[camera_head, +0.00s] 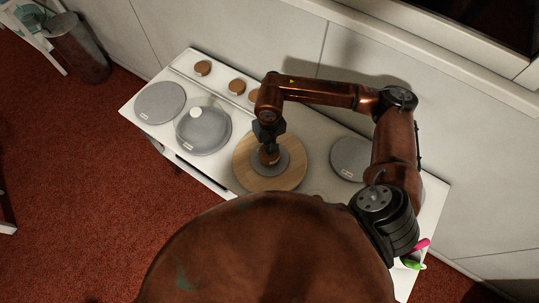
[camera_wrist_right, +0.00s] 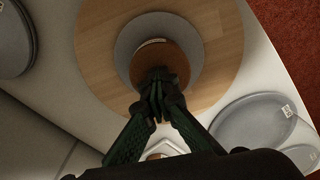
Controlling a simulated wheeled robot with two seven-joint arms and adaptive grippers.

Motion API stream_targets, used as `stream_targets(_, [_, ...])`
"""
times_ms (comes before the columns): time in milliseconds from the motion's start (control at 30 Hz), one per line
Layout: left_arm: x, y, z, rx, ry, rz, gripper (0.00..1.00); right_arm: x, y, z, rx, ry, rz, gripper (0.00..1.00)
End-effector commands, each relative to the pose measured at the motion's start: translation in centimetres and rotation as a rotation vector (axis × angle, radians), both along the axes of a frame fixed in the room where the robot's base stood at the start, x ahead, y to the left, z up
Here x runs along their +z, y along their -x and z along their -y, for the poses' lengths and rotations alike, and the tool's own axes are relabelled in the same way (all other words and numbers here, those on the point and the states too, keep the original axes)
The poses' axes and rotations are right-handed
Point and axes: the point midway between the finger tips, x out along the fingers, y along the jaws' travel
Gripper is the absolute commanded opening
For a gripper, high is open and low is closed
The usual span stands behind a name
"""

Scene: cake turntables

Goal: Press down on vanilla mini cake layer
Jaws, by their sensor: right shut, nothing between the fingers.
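A small round brown cake layer (camera_head: 270,160) lies on a grey disc (camera_head: 286,165) at the middle of a round wooden turntable (camera_head: 244,178). My right gripper (camera_head: 268,146) points down over this layer, fingers shut and empty. In the right wrist view the shut fingertips (camera_wrist_right: 157,76) overlap the brown layer (camera_wrist_right: 150,57), which sits on the grey disc (camera_wrist_right: 127,42) and wooden turntable (camera_wrist_right: 98,45). The tips look very close to its top; I cannot tell whether they touch. A label shows on the layer's edge but is unreadable. My left gripper is not in view.
More small brown rounds (camera_head: 203,68) stand along the back of the white table (camera_head: 150,95). Grey round turntables (camera_head: 160,103) stand at left, one carrying a white piece (camera_head: 196,113); another (camera_head: 348,158) stands at right. Pink and green-handled tools (camera_head: 421,245) lie at the right end.

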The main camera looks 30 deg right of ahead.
Motion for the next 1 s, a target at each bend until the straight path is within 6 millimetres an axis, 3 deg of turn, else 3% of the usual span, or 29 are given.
stream_targets(1000, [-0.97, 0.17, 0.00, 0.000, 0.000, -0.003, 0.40, -0.55, 0.35, 0.14, -0.001, 0.005, -0.010, 0.00])
